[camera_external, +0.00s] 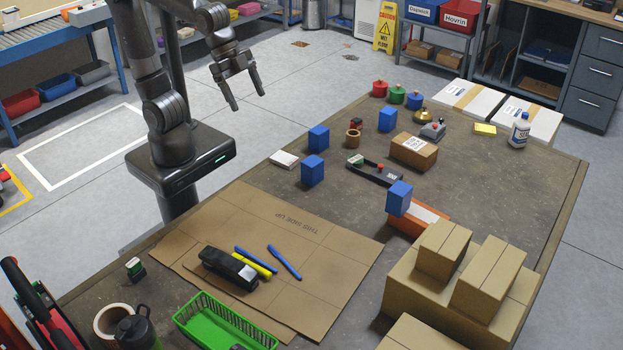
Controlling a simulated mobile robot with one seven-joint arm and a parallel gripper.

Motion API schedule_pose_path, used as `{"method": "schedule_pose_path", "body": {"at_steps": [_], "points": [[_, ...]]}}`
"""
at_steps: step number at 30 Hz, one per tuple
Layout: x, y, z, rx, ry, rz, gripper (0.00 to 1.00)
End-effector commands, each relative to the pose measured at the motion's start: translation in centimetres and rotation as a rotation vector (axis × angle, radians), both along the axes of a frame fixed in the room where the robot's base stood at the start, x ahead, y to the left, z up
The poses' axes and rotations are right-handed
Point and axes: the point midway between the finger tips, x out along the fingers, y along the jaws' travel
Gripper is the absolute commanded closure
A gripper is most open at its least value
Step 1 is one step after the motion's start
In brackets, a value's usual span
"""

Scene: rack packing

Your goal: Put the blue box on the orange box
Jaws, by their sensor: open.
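A blue box (399,198) appears to rest upright on the left end of the orange box (408,226). The orange box lies on the table behind the cardboard boxes and has a white patch on top. Three other blue boxes stand on the table: one toward the back (387,120), one at the left (319,138), and one just in front of that (312,170). My gripper (247,99) is open and empty, fingers pointing down. In the picture it is left of the table, well away from the orange box.
Cardboard boxes (480,280) stack at the front right. Flat cardboard (330,250) and a green basket (226,322) lie at the front.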

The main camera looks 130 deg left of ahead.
Motion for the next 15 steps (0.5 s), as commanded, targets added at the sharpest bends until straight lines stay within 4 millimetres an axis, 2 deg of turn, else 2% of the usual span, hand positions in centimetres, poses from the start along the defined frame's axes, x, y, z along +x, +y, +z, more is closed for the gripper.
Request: {"method": "schedule_pose_path", "body": {"at_steps": [1,6,10,15], "points": [[-2.2,-0.6,-0.2,-0.003,-0.01,-0.002,0.24],[-8.1,-1.9,-2.0,-0.021,-0.025,0.0,0.24],[-11.3,-2.4,-3.4,-0.033,-0.034,0.002,0.24],[-13.3,-2.7,-4.6,-0.042,-0.038,0.002,0.24]]}}
